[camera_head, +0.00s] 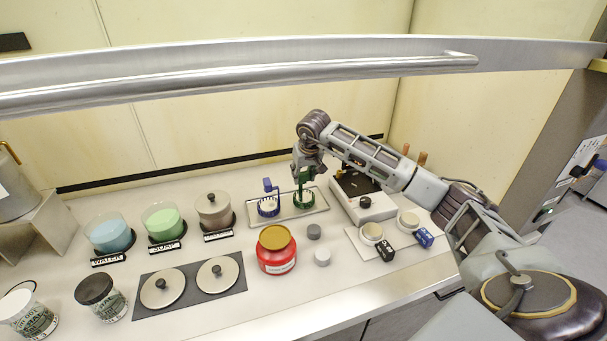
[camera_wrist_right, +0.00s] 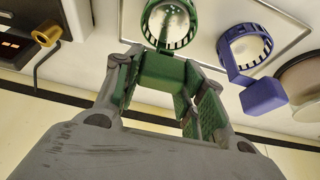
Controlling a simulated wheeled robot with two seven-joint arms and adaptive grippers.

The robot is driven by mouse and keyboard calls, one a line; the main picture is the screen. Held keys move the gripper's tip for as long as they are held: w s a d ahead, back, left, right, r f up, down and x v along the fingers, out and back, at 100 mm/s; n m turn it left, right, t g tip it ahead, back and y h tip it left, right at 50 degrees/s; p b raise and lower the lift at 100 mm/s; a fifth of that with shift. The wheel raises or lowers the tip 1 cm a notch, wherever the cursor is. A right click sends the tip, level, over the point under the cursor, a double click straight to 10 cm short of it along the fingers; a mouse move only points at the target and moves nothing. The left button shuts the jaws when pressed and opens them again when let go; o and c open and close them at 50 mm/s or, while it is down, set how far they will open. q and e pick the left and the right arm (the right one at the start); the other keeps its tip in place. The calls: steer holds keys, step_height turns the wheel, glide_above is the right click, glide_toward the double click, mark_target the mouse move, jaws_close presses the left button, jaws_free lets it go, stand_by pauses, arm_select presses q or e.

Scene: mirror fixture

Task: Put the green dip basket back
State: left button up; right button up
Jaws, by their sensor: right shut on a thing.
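The green dip basket (camera_head: 304,202) is at the right half of a shallow metal tray (camera_head: 287,219). It also shows in the right wrist view as a slotted green ring (camera_wrist_right: 154,22) with a block-like handle. My right gripper (camera_head: 305,172) is shut on the handle from above, and its fingers (camera_wrist_right: 168,82) sit either side of it. The basket looks upright. I cannot tell whether its bottom touches the tray. A blue dip basket (camera_head: 268,207) stands on the tray to its left, apart from it. My left gripper is not in view.
Beakers of blue liquid (camera_head: 110,232) and green liquid (camera_head: 163,222) and a lidded beaker (camera_head: 214,211) stand left of the tray. A red jar (camera_head: 277,250) stands in front. A dark-topped device (camera_head: 357,190) is close on the right. A metal rail (camera_head: 240,80) crosses the upper view.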

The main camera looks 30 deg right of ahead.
steer(key=o, duration=1.3)
steer(key=shift+f, duration=0.1)
steer(key=v, duration=1.2)
steer(key=shift+b, duration=0.3)
steer(key=shift+s, duration=0.1)
